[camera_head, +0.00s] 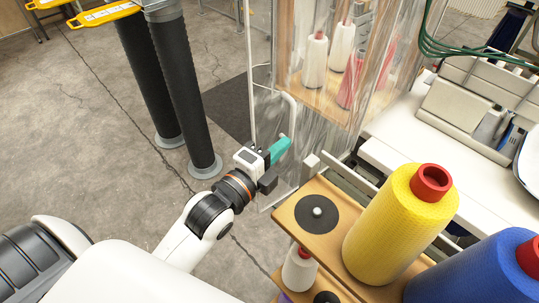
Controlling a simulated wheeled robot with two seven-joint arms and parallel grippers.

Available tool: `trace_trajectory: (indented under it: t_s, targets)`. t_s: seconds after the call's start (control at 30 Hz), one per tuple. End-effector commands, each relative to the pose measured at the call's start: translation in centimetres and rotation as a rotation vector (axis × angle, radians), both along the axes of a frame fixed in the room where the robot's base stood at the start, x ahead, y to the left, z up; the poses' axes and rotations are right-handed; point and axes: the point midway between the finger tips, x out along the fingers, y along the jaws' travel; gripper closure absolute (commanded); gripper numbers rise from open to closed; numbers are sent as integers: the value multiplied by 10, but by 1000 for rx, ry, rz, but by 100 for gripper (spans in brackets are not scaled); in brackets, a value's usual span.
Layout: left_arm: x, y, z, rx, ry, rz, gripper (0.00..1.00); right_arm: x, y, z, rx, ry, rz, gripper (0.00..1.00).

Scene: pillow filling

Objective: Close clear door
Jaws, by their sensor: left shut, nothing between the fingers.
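The clear door (267,128) is a see-through panel with a thin white frame, in the upper middle of the head view. It stands in front of the clear cabinet (330,110), and its frame appears to stick out to the left. My left gripper (281,150) has teal fingertips and is shut and empty. It overlaps the lower part of the door's frame, close to a white upright bar. I cannot tell whether the fingertips touch it. My right gripper is not in view.
A wooden shelf (290,217) at lower right holds a yellow thread cone (395,225) and a blue thread cone (475,272). White and red cones stand inside the cabinet. Black posts (190,90) stand at left. Open concrete floor (70,130) lies left of the door.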

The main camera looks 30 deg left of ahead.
Motion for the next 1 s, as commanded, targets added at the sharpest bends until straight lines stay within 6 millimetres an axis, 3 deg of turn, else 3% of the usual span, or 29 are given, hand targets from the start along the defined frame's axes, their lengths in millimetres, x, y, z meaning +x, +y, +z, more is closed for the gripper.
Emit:
trace_trajectory:
  t_s: [0.03,0.3,1.0]
  targets:
    - [11,-2,7,-4,-2,1,100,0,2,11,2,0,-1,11]
    - [43,-9,3,-2,-1,0,100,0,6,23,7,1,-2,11]
    - [51,-3,1,5,-1,-18,100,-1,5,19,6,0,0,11]
